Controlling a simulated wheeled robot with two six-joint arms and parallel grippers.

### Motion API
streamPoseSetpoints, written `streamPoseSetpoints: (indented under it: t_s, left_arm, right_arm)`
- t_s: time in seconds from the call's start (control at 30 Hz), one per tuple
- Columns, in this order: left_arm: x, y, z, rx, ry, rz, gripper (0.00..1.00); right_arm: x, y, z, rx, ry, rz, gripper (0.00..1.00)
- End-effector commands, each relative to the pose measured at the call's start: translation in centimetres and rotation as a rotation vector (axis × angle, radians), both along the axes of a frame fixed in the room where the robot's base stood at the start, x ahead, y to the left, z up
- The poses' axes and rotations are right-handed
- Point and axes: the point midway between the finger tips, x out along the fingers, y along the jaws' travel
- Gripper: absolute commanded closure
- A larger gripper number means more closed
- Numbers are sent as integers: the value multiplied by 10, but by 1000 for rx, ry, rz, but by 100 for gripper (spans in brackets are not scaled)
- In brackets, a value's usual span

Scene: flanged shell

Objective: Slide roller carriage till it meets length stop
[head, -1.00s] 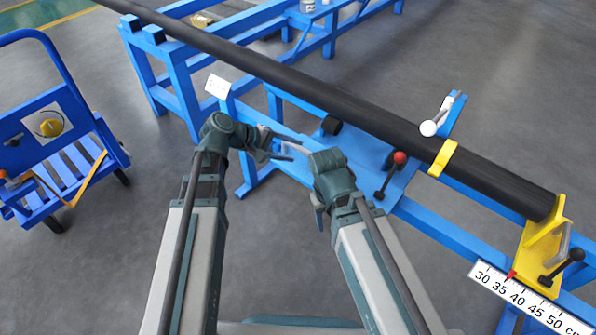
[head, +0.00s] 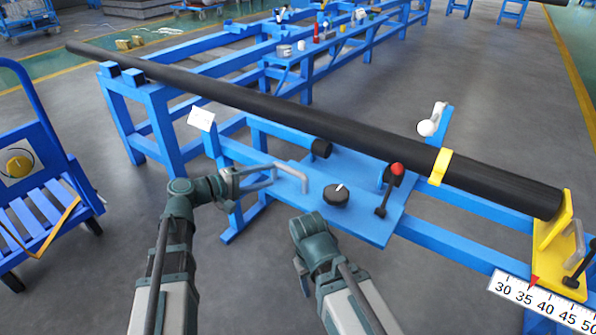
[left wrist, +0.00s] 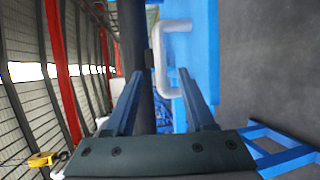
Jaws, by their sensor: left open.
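The roller carriage (head: 375,228) is a blue plate on the blue rails, with black rollers, a black knob (head: 336,196) and a red-tipped lever (head: 397,170). A grey U-shaped handle (head: 291,174) stands at its left end. The yellow length stop (head: 556,238) is at the right, with a clear gap of rail between it and the carriage. My left gripper (head: 262,180) is open, close to the handle. In the left wrist view the handle (left wrist: 175,26) is just ahead of the open fingers (left wrist: 158,78). My right gripper (head: 301,272) is below the carriage, its fingers mostly hidden.
A long black pipe (head: 270,108) runs above the carriage to the stop, under a yellow clamp (head: 439,167). A scale (head: 545,305) lies below the stop. A white tag (head: 201,119) is on a left post. A blue cart (head: 40,190) stands at left. Grey floor is clear in front.

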Motion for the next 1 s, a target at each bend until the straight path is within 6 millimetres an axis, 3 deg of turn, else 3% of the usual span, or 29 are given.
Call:
streamPoseSetpoints:
  t_s: [0.3,0.5,0.7,1.0]
  left_arm:
    - [35,-56,-14,0,1,-4,45]
    - [50,-80,-19,1,1,-2,45]
    - [56,-92,-21,1,2,-1,45]
    - [57,-94,-21,0,1,0,45]
  right_arm:
    - [0,0,-14,0,0,-3,45]
    - [0,0,-19,0,-1,-5,45]
    - [0,0,-20,0,-1,-5,45]
    - [0,0,-20,0,-1,-5,45]
